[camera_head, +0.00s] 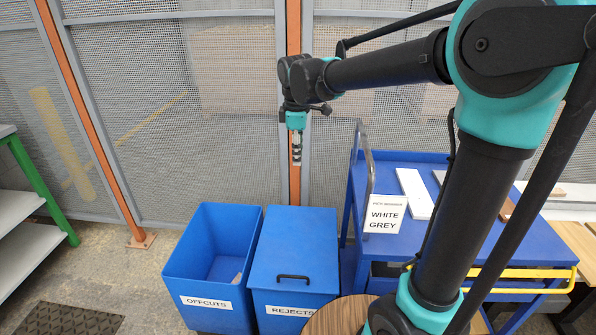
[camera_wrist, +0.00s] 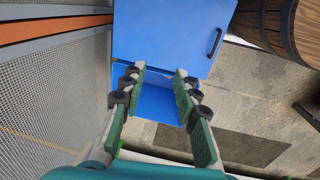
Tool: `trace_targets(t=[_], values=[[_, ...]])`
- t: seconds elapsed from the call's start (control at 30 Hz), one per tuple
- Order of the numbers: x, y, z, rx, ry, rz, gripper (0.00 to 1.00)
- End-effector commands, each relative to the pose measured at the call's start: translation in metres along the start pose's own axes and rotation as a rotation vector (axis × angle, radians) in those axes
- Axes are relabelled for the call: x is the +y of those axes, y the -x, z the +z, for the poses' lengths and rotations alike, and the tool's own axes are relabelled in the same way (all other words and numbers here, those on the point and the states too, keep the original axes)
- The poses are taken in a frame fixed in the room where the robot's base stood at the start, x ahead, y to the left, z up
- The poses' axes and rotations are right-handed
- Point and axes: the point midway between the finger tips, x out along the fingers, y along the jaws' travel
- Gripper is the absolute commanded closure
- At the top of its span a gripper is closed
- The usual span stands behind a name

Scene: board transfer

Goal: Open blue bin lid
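The blue REJECTS bin (camera_head: 290,290) stands on the floor with its flat blue lid (camera_head: 299,238) shut. A black bar handle (camera_head: 293,278) sits on the lid near its front edge. In the wrist view the lid (camera_wrist: 165,35) fills the top middle, with the handle (camera_wrist: 214,43) at its right. The open blue OFFCUTS bin (camera_head: 180,268) stands to the left and also shows between my fingers in the wrist view (camera_wrist: 158,103). My gripper (camera_head: 296,162) points down, raised behind the bins. Its fingers (camera_wrist: 160,70) are apart and empty, away from the handle.
A blue cart (camera_head: 440,235) with boards and a WHITE GREY sign (camera_head: 384,214) stands to the right. A round wooden barrel top (camera_head: 340,318) is close in front of the REJECTS bin. A mesh fence (camera_head: 235,110) runs behind. Green-framed shelves (camera_head: 45,190) are at left.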

Motion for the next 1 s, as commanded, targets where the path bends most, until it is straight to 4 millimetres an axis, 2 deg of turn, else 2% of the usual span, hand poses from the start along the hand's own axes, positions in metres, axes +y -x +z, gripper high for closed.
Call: trace_targets(t=[0.1,0.33,0.5,0.8,1.0], values=[[0.0,-0.024,0.0,0.0,-0.001,0.0,0.69],[0.001,-0.058,0.0,0.0,-0.001,0.0,0.69],[0.0,-0.069,0.0,0.0,-0.001,0.0,0.69],[0.0,-0.071,0.0,0.0,-0.001,0.0,0.69],[0.0,-0.071,0.0,0.0,0.0,0.0,0.93]])
